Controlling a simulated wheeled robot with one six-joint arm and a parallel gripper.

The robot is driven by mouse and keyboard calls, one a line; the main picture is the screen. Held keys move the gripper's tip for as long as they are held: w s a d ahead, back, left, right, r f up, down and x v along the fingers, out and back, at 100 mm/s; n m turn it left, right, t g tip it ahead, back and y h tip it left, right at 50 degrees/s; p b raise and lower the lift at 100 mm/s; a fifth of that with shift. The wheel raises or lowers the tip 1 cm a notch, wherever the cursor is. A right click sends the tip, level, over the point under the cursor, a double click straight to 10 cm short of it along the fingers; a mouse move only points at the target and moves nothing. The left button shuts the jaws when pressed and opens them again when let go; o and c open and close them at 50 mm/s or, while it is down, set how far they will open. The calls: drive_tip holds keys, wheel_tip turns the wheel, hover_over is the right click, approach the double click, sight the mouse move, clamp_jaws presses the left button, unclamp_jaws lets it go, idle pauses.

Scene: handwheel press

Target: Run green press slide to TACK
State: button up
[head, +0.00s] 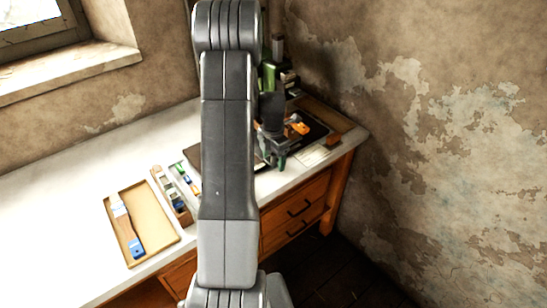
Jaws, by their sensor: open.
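A green press (268,76) stands at the back of the bench near the wall corner, partly hidden behind my arm. Its handwheel, slide and scale cannot be made out, and no TACK mark is legible. My gripper (272,152) is open in front of and below the green column, over the bench's right part. Its fingers are small and dark here, and I cannot tell whether they touch anything. A small green piece (282,163) shows beside the fingers; I cannot tell what it belongs to.
A dark mat (316,133) with an orange item (299,128) lies right of my gripper. A pale card (312,157) lies at the bench's front edge. A tan tray (160,226) with a brush and a narrow wooden box (168,196) stand left. The bench's far left (60,200) is clear.

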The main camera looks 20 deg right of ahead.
wheel_tip(320, 180, up, 8)
drive_tip(key=p, duration=0.4)
drive_tip(key=shift+r+p, duration=0.1)
drive_tip(key=shift+p, duration=0.25)
